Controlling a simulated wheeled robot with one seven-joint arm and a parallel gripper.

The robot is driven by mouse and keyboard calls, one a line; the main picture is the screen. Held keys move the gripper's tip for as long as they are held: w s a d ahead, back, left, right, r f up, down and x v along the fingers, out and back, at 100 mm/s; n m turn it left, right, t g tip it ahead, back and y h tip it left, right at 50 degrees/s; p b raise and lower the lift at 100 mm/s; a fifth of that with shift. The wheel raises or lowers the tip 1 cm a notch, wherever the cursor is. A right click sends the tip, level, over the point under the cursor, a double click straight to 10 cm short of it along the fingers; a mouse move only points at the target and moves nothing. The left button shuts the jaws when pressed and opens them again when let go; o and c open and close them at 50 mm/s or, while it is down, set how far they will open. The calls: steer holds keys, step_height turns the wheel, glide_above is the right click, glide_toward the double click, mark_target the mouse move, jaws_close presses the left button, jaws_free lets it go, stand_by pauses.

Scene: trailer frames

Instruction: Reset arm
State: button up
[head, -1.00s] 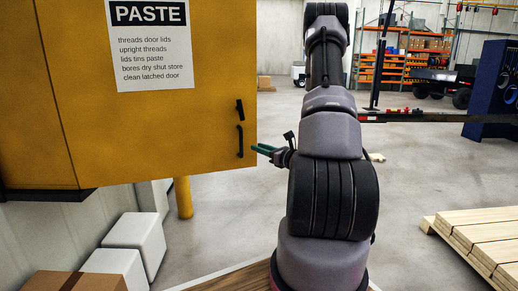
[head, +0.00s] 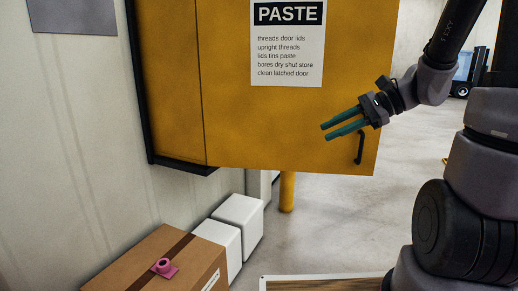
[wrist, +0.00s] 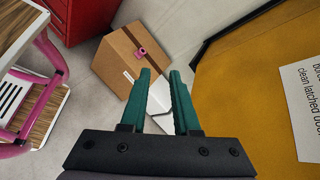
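My gripper (head: 325,132) has two green fingers and hangs in front of the yellow cabinet door, left of and slightly above its black handle (head: 361,147). In the wrist view my gripper (wrist: 160,72) shows a narrow gap between its fingers, and nothing is held in it. The fingers point away from the handle, toward the left in the head view. My arm comes in from the right side of the head view.
A cardboard box (head: 205,262) with a small pink part (head: 163,267) on top stands at the lower left. White boxes (head: 238,222) stand behind it. A yellow post (head: 287,190) is under the cabinet. The wrist view shows a red cabinet (wrist: 85,15) and a pink-framed table (wrist: 20,125).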

steer(key=s+d+r+n+t+h, duration=0.4)
steer(key=s+d+r+n+h, duration=0.2)
steer(key=s+r+n+h, duration=0.2)
steer(key=shift+d+r+n+t+h, duration=0.15)
steer(key=shift+r+n+t+h, duration=0.2)
steer(key=shift+r+h, duration=0.4)
steer(key=shift+f, duration=0.15)
